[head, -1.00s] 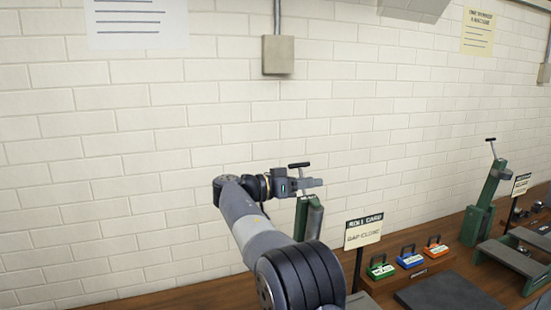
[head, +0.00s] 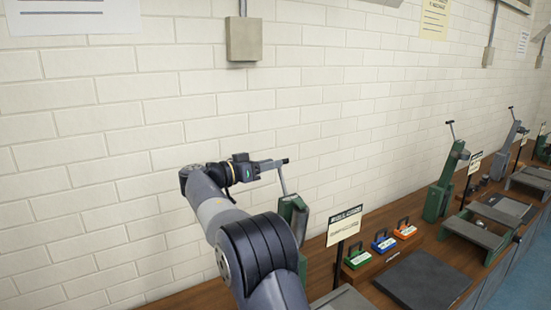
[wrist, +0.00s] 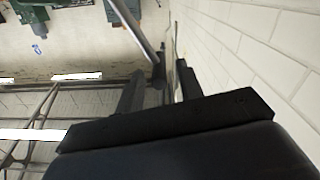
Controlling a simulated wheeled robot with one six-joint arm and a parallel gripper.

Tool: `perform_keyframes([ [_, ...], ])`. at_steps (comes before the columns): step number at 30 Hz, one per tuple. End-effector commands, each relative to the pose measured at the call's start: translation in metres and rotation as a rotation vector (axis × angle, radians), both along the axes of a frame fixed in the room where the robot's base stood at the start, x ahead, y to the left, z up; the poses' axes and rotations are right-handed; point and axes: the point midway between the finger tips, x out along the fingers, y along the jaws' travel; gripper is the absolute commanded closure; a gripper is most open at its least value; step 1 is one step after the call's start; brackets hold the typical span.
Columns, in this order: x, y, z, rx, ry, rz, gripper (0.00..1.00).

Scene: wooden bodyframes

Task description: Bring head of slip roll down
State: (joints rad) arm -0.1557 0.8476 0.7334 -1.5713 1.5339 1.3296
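The nearest green machine (head: 291,211), which I take as the slip roll, stands on the bench against the wall. A thin metal lever (head: 283,182) with a dark cross grip rises from its head, leaning slightly left. My gripper (head: 272,164) is at the top of this lever, level with the grip. In the wrist view the lever (wrist: 138,28) runs down from the top to between my two dark fingers (wrist: 158,88). The fingers stand apart with the dark grip between them. I cannot tell if they press on it. My arm hides part of the machine.
A sign on a post (head: 345,226) stands right of the machine. Green, blue (head: 384,241) and orange handled blocks sit beyond it, near a dark plate (head: 424,281). More green machines (head: 440,190) line the bench to the right. A grey box (head: 243,38) hangs on the wall.

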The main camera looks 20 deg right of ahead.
Motion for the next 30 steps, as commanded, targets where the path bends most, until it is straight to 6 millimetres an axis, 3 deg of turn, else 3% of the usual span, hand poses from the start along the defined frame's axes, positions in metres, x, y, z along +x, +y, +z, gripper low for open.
perform_keyframes([
  [6,0.004,-0.023,0.001,-0.001,0.002,-0.001,0.65],
  [16,0.005,-0.026,-0.001,0.0,0.001,0.0,0.65],
  [30,0.005,-0.026,0.0,0.0,0.001,0.0,1.0],
])
